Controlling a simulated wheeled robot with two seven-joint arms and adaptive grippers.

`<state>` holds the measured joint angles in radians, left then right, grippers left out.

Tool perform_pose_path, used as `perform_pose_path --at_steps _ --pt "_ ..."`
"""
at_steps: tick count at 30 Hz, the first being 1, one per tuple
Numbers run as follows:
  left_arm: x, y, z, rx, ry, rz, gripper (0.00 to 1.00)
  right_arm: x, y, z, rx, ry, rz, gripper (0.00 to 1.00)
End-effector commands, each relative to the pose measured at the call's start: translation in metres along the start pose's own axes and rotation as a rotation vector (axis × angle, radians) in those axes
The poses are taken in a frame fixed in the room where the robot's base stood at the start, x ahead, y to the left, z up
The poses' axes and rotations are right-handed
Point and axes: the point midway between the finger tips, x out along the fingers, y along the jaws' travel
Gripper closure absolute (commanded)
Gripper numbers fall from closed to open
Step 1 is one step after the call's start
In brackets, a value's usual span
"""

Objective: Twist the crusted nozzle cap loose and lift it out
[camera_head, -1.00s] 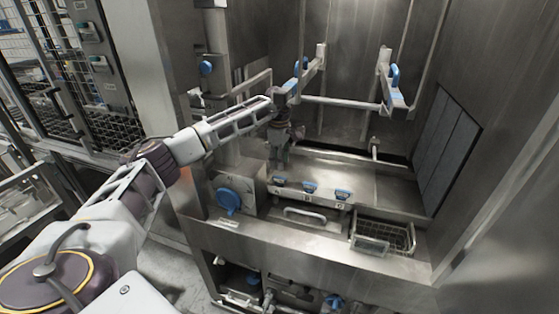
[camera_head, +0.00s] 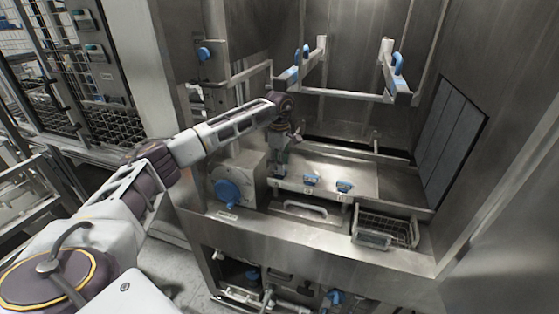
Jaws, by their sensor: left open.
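A row of blue-topped nozzle caps sits on the front rail of the metal tray inside the washer. The middle cap (camera_head: 311,181) and the right cap (camera_head: 344,187) show clearly. The left cap of the row is mostly hidden behind my left gripper (camera_head: 281,170). This gripper is open and points down over that left position, at the rail's left end. I cannot tell whether its fingers touch the cap. Crust on any cap is too small to make out. My right gripper is not in view.
A wire basket (camera_head: 384,229) stands at the right of the rail. A light handle (camera_head: 305,209) lies in front of the caps, and a blue knob (camera_head: 228,194) is at the left. A frame with blue clips (camera_head: 345,95) hangs above the tray. The tray behind the caps is clear.

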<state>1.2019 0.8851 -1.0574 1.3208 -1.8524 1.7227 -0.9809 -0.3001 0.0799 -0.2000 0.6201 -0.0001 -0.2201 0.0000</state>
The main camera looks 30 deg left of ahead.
Motion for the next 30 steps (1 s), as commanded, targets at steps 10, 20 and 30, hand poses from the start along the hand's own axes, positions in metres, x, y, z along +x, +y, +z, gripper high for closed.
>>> perform_pose_path --at_steps 10,20,30 --pt "0.032 0.0 0.0 0.0 0.0 -0.001 0.57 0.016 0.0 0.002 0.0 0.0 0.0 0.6" --pt "0.046 -0.001 0.0 0.0 0.001 -0.003 0.57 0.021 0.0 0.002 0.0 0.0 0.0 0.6" --pt "0.05 -0.002 0.0 0.001 0.003 -0.01 0.53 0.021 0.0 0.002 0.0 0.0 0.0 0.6"
